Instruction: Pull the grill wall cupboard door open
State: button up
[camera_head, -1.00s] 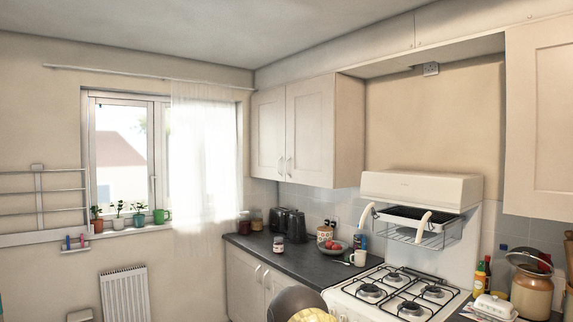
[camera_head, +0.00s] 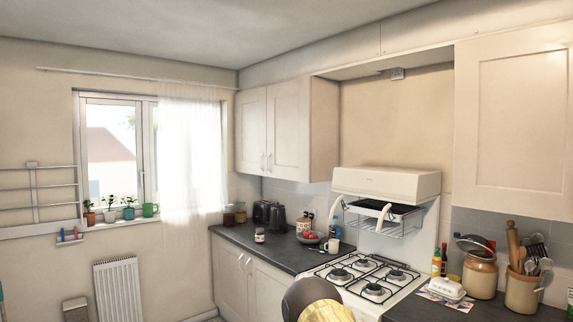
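A pale double-door wall cupboard (camera_head: 288,130) hangs left of the eye-level grill (camera_head: 386,184). Both its doors look shut, with two upright handles (camera_head: 267,162) near the middle seam at their lower edge. A second pale wall cupboard (camera_head: 515,125) hangs right of the grill. Its panelled door looks shut, and its right side is cut off by the picture edge. I cannot tell from the picture which of the two the task names. A dark and yellow part of my arm shows at the bottom middle, in front of the cooker. My gripper is not in view.
Below the grill is a white gas cooker (camera_head: 362,281). The dark worktop (camera_head: 285,252) left of it holds a kettle, jars and a fruit bowl. On the right stand a lidded pot (camera_head: 480,275) and a utensil crock (camera_head: 522,291). A radiator (camera_head: 119,288) is at the left.

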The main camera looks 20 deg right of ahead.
aim_at(289, 102)
jog(key=z, duration=0.7)
jog(key=i, duration=0.95)
jog(key=z, duration=0.55)
jog(key=i, duration=1)
jog(key=u, duration=0.8)
jog(key=i, duration=0.65)
jog(key=u, duration=0.45)
